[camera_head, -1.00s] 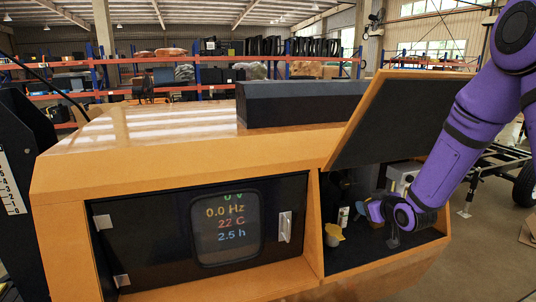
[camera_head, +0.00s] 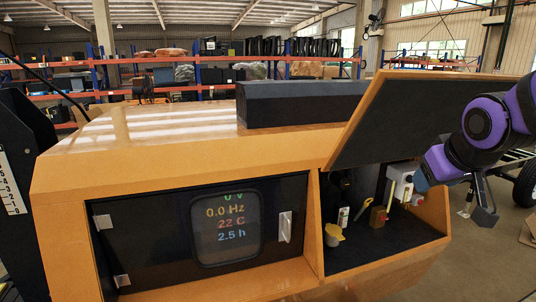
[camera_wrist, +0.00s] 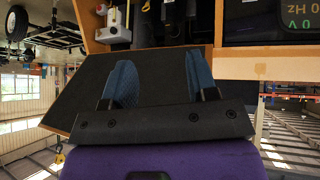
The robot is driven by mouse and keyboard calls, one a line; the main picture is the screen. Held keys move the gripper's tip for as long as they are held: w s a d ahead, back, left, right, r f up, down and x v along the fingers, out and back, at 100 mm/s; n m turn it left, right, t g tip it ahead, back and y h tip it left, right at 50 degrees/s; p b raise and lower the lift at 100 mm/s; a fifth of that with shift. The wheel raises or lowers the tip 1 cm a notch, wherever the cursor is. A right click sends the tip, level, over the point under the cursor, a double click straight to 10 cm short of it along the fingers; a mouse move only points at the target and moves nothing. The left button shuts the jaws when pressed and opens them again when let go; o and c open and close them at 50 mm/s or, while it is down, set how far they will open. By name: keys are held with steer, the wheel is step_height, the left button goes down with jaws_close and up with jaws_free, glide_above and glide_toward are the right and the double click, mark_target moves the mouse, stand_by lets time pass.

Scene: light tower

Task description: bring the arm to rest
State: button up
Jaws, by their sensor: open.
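My purple arm (camera_head: 487,120) shows at the right edge in the head view, bent beside the raised black panel. My gripper (camera_head: 420,181) is outside the open compartment (camera_head: 385,250), at its upper right near the white box. In the wrist view, the two blue fingers of my gripper (camera_wrist: 160,62) stand wide apart with nothing between them. The black inner face of the panel (camera_wrist: 82,95) lies behind them. The exact gap between gripper and panel cannot be told.
The orange tower body (camera_head: 180,150) fills the middle. The raised panel (camera_head: 400,115) hangs over the compartment. Inside are a white box (camera_head: 400,184), a yellow cup-like piece (camera_head: 333,236) and a brass-coloured block (camera_head: 378,216).

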steer(key=s+r+g, duration=0.1)
steer(key=s, duration=0.7)
steer(key=s+a+r+m+g, duration=0.1)
steer(key=s, duration=0.7)
steer(key=shift+a+r+g+y, duration=0.15)
steer(key=shift+a+g+y, duration=0.15)
steer(key=shift+y, duration=0.1)
